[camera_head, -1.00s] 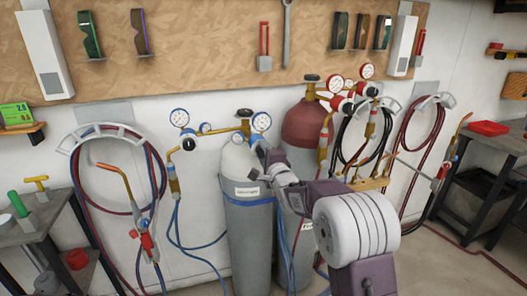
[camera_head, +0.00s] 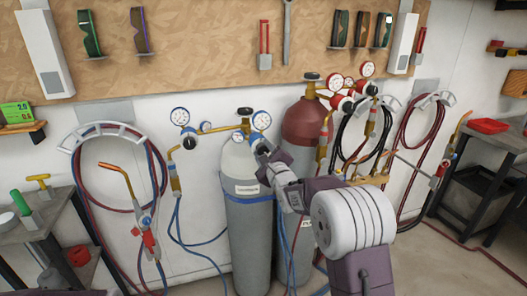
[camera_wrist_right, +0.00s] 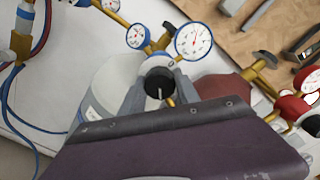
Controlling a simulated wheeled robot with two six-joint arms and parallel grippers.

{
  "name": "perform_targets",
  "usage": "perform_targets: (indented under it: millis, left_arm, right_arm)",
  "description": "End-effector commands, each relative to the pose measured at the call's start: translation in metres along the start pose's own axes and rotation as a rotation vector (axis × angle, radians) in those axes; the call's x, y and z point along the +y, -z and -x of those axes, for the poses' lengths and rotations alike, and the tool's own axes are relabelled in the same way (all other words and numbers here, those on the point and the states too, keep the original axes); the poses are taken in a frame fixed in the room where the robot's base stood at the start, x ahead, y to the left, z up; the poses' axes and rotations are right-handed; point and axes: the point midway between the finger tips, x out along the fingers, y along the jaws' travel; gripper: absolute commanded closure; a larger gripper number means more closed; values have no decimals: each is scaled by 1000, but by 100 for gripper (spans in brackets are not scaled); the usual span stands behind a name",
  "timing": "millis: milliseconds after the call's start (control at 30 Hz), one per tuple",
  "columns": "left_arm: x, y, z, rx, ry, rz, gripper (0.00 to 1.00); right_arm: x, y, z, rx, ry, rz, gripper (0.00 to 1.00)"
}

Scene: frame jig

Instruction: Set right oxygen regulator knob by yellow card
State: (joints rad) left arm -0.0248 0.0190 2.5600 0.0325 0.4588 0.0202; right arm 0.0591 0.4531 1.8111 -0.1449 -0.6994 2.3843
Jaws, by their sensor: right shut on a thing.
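The right oxygen regulator has blue-rimmed gauges (camera_head: 261,121) on the grey cylinder (camera_head: 250,225) with a white top. Its black knob (camera_wrist_right: 157,86), with a pale pointer mark, sits between the fingers of my right gripper (camera_wrist_right: 158,92) in the right wrist view. My right gripper (camera_head: 262,156) is shut on this knob. In the head view the fingers mostly hide the knob. The large gauge (camera_wrist_right: 194,41) shows beside it, its reading too small to tell. A green card (camera_head: 17,112) with yellow figures stands at far left; no plainly yellow card shows. My left gripper is not in view.
Another blue-rimmed gauge (camera_head: 180,116) and black knob (camera_head: 189,143) are to the left. Hoses and torches (camera_head: 117,174) hang on the wall either side.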

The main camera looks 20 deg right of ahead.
Motion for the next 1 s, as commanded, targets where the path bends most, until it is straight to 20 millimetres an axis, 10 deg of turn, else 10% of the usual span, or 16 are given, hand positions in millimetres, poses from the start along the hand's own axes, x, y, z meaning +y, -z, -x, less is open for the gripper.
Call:
perform_targets:
  millis: [467, 500, 567, 1000]
  left_arm:
    - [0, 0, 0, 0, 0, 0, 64]
    - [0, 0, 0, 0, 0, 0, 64]
    - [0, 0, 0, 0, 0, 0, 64]
    - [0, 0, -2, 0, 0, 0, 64]
  right_arm:
    - [2, 1, 0, 3, -4, -14, 100]
    - [2, 1, 0, 3, -4, -14, 60]
    - [2, 1, 0, 3, -3, -14, 43]
    - [0, 1, 12, 1, -1, -13, 41]
